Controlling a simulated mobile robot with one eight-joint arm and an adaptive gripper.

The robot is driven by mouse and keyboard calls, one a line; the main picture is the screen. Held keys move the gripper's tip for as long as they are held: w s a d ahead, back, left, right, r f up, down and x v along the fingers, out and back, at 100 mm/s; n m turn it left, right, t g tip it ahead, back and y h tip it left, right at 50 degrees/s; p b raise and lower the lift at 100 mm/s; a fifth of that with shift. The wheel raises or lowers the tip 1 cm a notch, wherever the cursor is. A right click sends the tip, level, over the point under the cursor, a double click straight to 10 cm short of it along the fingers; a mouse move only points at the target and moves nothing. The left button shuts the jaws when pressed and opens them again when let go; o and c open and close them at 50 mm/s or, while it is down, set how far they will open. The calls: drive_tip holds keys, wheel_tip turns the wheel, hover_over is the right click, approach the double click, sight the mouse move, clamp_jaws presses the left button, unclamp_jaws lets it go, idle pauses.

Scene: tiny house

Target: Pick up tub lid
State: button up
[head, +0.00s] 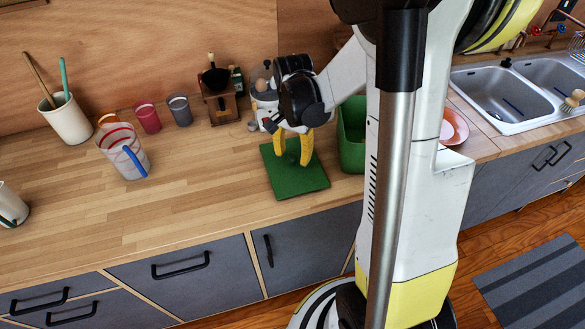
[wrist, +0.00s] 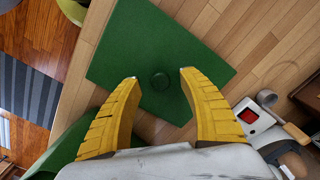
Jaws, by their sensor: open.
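The tub lid (head: 310,184) is a flat green square with a small round knob. It lies flat on the wooden counter near the front edge. My gripper (head: 292,158) points down over the lid with its two yellow fingers spread apart. In the wrist view the lid (wrist: 150,35) fills the upper middle, and the dark green knob (wrist: 160,81) sits in the gap between the fingertips of my gripper (wrist: 159,76). The gap is empty apart from the knob below; I cannot tell how far the tips are above the lid.
A green tub (head: 351,150) stands just right of the lid, partly hidden by my arm. A coffee grinder (head: 220,104), cups (head: 180,109) and a clear jug (head: 122,152) stand behind and left. A sink (head: 505,97) is at the right. The counter left of the lid is clear.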

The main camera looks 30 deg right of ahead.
drive_tip(key=shift+w+f, duration=0.1)
drive_tip(key=shift+f, duration=0.85)
drive_tip(key=shift+r, duration=0.1)
clamp_jaws()
drive_tip(key=shift+r, duration=0.1)
